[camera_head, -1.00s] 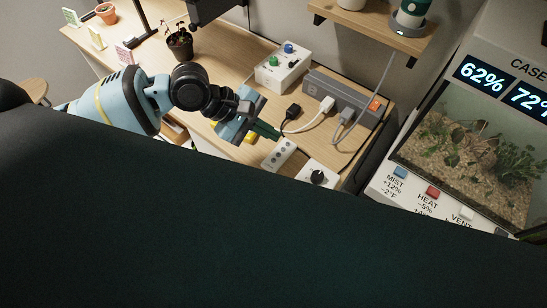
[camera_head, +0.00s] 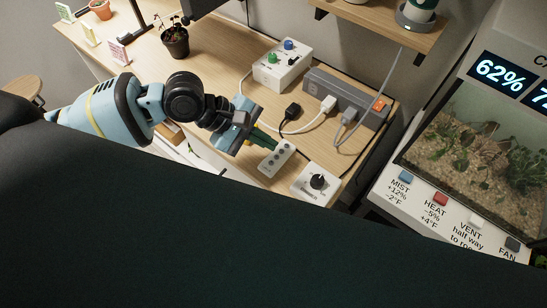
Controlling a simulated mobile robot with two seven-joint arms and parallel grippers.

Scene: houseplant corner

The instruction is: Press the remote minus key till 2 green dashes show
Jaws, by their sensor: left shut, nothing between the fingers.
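The remote (camera_head: 276,158) is a slim white handset with a row of round grey keys, lying on the wooden desk near its front edge. Key markings are too small to read. My left gripper (camera_head: 262,139) is shut and empty, its dark green fingertips just beyond the upper left end of the remote. I cannot tell whether they touch it. No green dashes show in this view. My right gripper is not in view.
A white dial box (camera_head: 315,184) sits right of the remote. Behind are a grey power strip (camera_head: 345,97) with plugs and cords, and a white knob box (camera_head: 282,65). A terrarium (camera_head: 470,150) stands right, a potted plant (camera_head: 175,42) back left. My dark body hides the foreground.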

